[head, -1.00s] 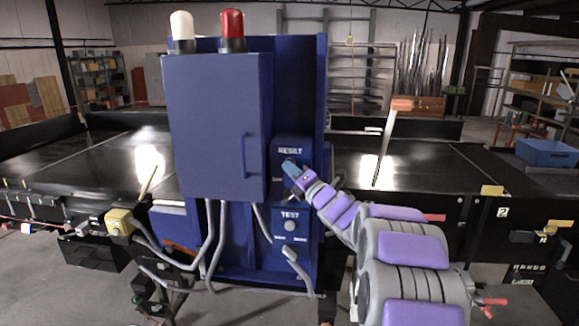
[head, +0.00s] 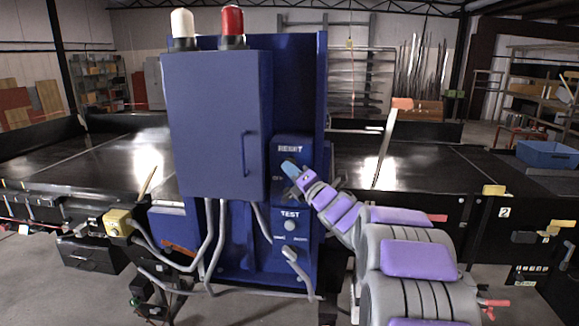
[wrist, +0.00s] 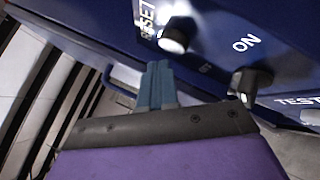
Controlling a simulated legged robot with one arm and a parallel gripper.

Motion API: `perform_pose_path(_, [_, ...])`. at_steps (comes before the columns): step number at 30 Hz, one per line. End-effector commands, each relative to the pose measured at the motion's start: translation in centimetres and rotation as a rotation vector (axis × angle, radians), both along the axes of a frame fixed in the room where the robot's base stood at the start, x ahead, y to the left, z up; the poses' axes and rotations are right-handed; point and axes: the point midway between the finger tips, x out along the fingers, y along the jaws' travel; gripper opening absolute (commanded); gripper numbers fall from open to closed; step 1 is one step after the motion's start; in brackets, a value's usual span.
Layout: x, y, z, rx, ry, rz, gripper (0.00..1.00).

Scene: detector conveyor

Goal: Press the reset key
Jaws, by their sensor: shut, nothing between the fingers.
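In the wrist view the fingertips lie below and slightly left of the key. I cannot tell whether they touch the box.
A dark switch knob (wrist: 248,85) marked ON sits right of my fingers. The TEST box (head: 290,226) with a round button is below. A blue cabinet (head: 212,120) with a door handle and two lamps stands left. Black conveyors run on both sides.

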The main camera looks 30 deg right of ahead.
Motion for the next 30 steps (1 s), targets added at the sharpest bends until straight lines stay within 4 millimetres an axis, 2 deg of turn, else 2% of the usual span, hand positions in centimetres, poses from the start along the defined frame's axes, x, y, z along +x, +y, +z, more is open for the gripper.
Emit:
perform_pose_path(8, [-0.4, 0.3, 0.0, -0.002, -0.002, 0.001, 0.0])
perform_pose_path(24, [-4.0, 2.8, -0.2, 0.0, 0.0, 0.0, 0.0])
perform_pose_path(30, [-4.1, 2.8, 0.0, 0.001, 0.001, 0.001, 0.0])
